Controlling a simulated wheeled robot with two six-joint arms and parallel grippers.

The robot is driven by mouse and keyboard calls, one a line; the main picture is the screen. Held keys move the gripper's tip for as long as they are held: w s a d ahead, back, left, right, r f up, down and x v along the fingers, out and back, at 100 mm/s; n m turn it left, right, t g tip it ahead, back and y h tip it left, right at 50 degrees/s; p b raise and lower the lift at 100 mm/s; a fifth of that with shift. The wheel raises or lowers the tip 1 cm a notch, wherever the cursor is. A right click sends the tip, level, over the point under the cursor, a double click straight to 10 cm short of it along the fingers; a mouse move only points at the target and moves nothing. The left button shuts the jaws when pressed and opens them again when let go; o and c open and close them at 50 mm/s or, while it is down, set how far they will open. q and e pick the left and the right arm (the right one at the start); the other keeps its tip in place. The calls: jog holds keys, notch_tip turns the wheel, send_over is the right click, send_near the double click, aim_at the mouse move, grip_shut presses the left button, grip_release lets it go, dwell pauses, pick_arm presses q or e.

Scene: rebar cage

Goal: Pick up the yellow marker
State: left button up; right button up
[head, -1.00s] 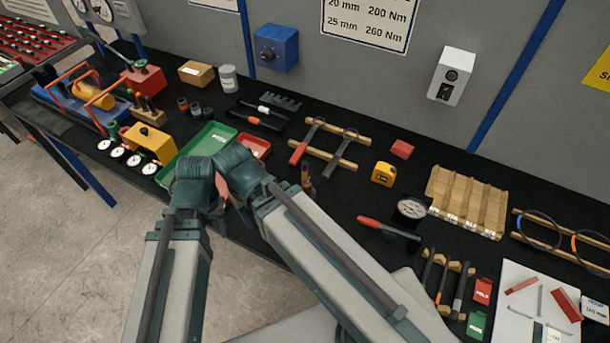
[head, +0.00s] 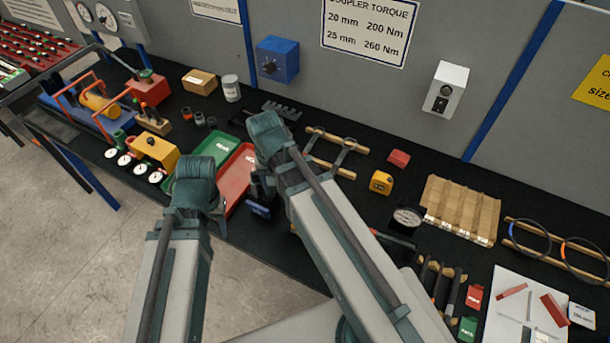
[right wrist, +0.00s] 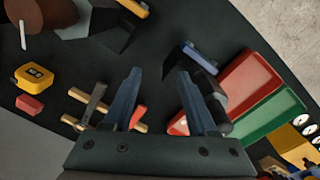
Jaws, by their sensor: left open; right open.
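A small yellow piece (right wrist: 133,8), perhaps the yellow marker, lies on the black table top at the top edge of the right wrist view, partly cut off. In the head view my right arm hides most of that area. My right gripper (right wrist: 163,100) is open and empty, its two fingers apart over the table. In the head view it (head: 262,185) is mostly hidden behind its wrist, right of the red tray.
A blue piece (right wrist: 200,57) lies beside the red tray (right wrist: 248,88), with the green tray (right wrist: 268,122) beyond. A yellow tape measure (head: 381,182), a red block (head: 399,158) and a round gauge (head: 407,217) stand to the right. Wooden racks (head: 335,167) hold tools farther back.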

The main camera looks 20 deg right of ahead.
jog(key=w+d+r+m+p, duration=0.2)
jog(key=w+d+r+m, duration=0.1)
jog(key=d+m, duration=0.2)
jog(key=w+d+r+m+p, duration=0.2)
jog(key=w+d+m, duration=0.15)
jog(key=d, duration=0.25)
jog(key=shift+y, duration=0.3)
jog(key=f+b, duration=0.2)
jog(key=b, duration=0.1)
jog(key=f+b, duration=0.2)
jog(key=f, duration=0.1)
jog(key=s+f+b, duration=0.1)
jog(key=f+b, duration=0.2)
jog(key=shift+a+f+b, duration=0.2)
jog(key=shift+a+b, duration=0.05)
jog(key=shift+b, duration=0.1)
jog(key=shift+f, duration=0.1)
jog(key=shift+f, duration=0.1)
jog(key=f+b, duration=0.5)
jog(key=shift+w, duration=0.35)
grip_shut()
